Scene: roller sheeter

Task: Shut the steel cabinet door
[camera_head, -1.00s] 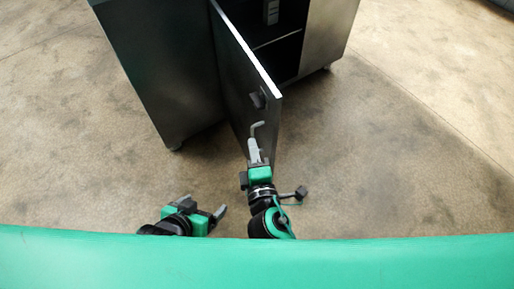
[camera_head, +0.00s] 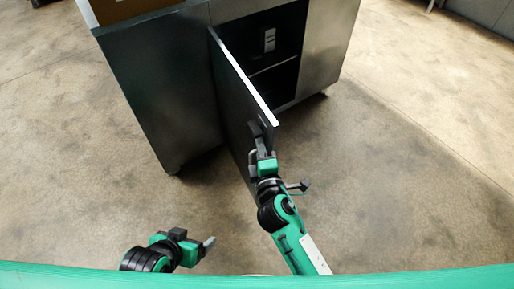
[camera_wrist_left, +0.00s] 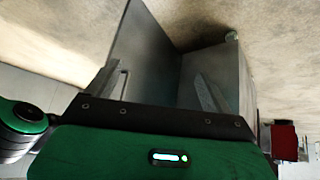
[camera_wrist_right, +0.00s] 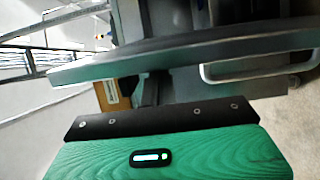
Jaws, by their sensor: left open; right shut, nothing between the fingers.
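The steel cabinet (camera_head: 160,95) stands ahead, its dark door (camera_head: 238,95) swung wide open toward me, hinged left of the opening. The door's handle (camera_head: 257,128) is near its free edge. My right gripper (camera_head: 259,147) is shut and empty, close to the handle and the door's outer face; I cannot tell if it touches. In the right wrist view the door edge (camera_wrist_right: 130,66) and a handle bar (camera_wrist_right: 258,66) cross in front. My left gripper (camera_head: 207,244) is open and empty, low and left of the door. The left wrist view shows the door (camera_wrist_left: 143,60) and cabinet side (camera_wrist_left: 215,72).
The cabinet's dark interior (camera_head: 285,85) holds a shelf and a small pale-labelled item (camera_head: 269,40). A brown box (camera_head: 120,10) sits on top of the cabinet. The concrete floor (camera_head: 400,170) around the door is clear.

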